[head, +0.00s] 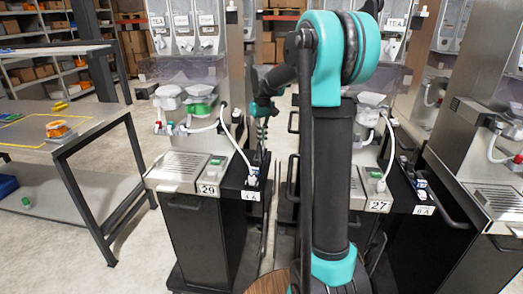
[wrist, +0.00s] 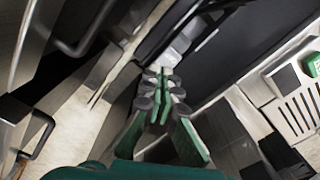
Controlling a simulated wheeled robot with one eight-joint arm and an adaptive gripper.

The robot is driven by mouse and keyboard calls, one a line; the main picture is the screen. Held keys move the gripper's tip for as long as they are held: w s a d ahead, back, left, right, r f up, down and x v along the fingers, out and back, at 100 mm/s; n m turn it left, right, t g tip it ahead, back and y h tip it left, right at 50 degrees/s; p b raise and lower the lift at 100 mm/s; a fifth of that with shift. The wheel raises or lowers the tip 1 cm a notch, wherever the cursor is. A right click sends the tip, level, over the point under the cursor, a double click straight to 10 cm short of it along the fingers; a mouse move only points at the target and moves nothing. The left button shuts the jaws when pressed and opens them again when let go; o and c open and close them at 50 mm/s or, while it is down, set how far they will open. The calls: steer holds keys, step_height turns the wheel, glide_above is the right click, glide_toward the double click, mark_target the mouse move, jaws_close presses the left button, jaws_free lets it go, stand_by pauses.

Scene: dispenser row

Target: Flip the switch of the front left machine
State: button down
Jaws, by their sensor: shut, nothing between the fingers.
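The front left machine (head: 195,225), labelled 29, is a metal and black cabinet with a drip grille. A small green piece (head: 216,161), which looks like a switch, sits on its top beside the grille. A green piece on a white plate shows at the right edge of the wrist view (wrist: 313,65). Beside the machine, a black side ledge labelled 4A (head: 250,182) carries a white plug and small dark parts.
Machine 27 (head: 377,206) stands to the right, with ledge 6A (head: 422,210) and another metal machine (head: 485,170) beyond. A white hose (head: 228,140) curves down near my gripper. A grey table (head: 95,125) stands at left, with open floor between it and machine 29.

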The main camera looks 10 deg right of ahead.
steer(key=shift+f, duration=0.65)
stand_by(0.3)
steer(key=shift+r, duration=3.5)
steer(key=s+d+f+t, duration=0.1)
steer(key=s+f, duration=0.6)
steer(key=s, duration=0.3)
steer(key=s+d+f+m+t, duration=0.1)
steer(key=s+f, duration=0.6)
steer(key=s, duration=0.3)
steer(key=s+d+f+m+t, duration=0.1)
steer(key=s+d+f+t, duration=0.1)
steer(key=s+f, duration=0.4)
steer(key=s, duration=0.4)
steer(key=shift+s+f, duration=0.2)
steer(key=shift+f, duration=0.2)
